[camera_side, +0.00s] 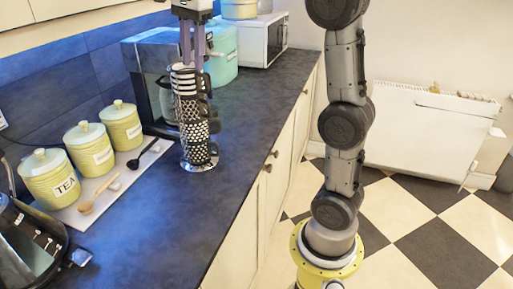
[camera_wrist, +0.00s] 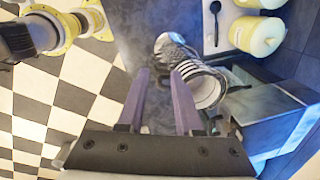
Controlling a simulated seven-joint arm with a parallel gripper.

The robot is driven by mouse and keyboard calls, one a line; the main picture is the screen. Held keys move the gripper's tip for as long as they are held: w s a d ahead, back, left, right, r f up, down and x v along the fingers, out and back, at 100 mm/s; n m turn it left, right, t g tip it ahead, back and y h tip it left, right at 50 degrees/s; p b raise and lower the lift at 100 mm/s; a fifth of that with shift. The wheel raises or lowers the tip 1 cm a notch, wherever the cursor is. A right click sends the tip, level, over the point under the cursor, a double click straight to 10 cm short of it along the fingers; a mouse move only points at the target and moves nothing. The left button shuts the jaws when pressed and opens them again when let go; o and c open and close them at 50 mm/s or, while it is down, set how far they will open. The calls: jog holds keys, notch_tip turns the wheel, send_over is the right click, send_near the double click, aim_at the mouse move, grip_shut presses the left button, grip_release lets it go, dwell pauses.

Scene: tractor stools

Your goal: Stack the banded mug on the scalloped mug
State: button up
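The banded mug (camera_side: 184,80), with black and white stripes, is at the top of a column of patterned mugs in the side view. It also shows in the wrist view (camera_wrist: 207,91), its light rim facing the camera. Directly below it is a black-and-white patterned mug (camera_side: 188,108), which looks like the scalloped mug; its pattern is hard to make out. My gripper (camera_side: 194,65) points down at the top of the column.
More patterned mugs (camera_side: 197,150) form the lower column, above a round base (camera_side: 199,165). A coffee machine (camera_side: 143,75) stands close behind. Yellow canisters (camera_side: 91,150) and spoons (camera_side: 100,193) are to the left. The dark counter (camera_side: 190,215) in front is clear.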

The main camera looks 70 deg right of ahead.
jog(key=s+a+f+n+t, duration=0.2)
jog(key=s+a+f+n, duration=0.2)
jog(key=s+f+n, duration=0.4)
jog(key=s+a+f+n+t, duration=0.2)
jog(key=s+a+f+n, duration=0.2)
jog(key=s+f+n, duration=0.4)
jog(key=shift+s+a+f+n, duration=0.35)
jog(key=shift+s+n, duration=1.05)
jog(key=shift+n, duration=1.3)
